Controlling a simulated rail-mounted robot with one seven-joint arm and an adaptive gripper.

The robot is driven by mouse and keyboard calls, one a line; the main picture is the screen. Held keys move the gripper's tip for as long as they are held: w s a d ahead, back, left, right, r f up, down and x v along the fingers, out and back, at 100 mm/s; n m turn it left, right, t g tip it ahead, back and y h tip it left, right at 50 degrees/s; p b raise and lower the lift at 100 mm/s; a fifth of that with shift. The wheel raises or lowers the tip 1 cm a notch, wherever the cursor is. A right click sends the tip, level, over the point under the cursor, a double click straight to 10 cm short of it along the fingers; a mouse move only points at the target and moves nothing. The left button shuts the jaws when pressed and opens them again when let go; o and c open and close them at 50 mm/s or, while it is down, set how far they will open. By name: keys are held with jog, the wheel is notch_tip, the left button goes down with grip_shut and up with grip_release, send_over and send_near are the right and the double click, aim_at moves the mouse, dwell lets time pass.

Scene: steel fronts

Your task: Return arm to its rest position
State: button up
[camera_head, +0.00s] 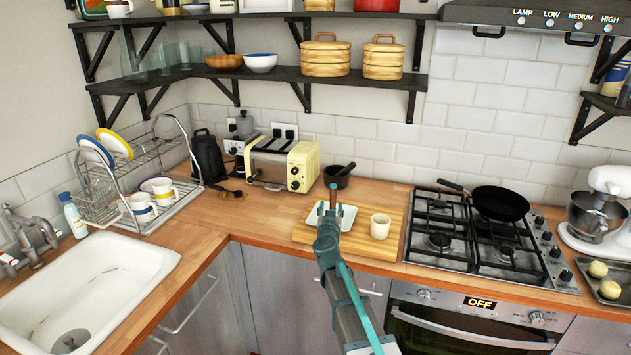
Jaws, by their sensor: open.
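My arm reaches up from the bottom of the picture over the front edge of the wooden counter. My gripper (331,208) is at its far end, in front of a white tray (345,220) on a wooden board (379,243). The gripper is open, with nothing seen between its fingers. It covers part of the tray, and I cannot tell how far above it the fingers are.
A cream cup (380,226) stands on the board, right of my gripper. A mortar (337,175) and a yellow toaster (283,164) stand behind. The gas hob (480,240) with a black pan (499,203) is right, the white sink (85,285) left. Shelves (270,73) hang above.

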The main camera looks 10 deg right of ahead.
jog(key=s+a+f+n+g+y, duration=0.3)
jog(key=s+a+f+y, duration=0.2)
jog(key=a+f+y, duration=0.35)
jog(key=s+a+f+g, duration=0.1)
jog(key=s+f+g, duration=0.3)
jog(key=s+f, duration=0.65)
jog(key=s+a+f+g, duration=0.1)
jog(key=s+f+g, duration=0.5)
jog(key=f, duration=0.7)
jog(key=s+d+f+g+h, duration=0.1)
jog(key=s+d+f+g, duration=0.2)
jog(key=s, duration=1.2)
jog(key=s+d+f+g+h+b, duration=0.1)
jog(key=s+d+f+g, duration=0.3)
jog(key=s+f, duration=0.6)
jog(key=s+d+f+g+h+b, duration=0.1)
jog(key=s+d+f+g+h, duration=0.2)
jog(key=s, duration=1.8)
jog(key=d+f+g, duration=0.1)
jog(key=d+f, duration=0.2)
jog(key=f, duration=0.1)
jog(key=shift+s, duration=0.35)
jog(key=shift+d+f, duration=0.1)
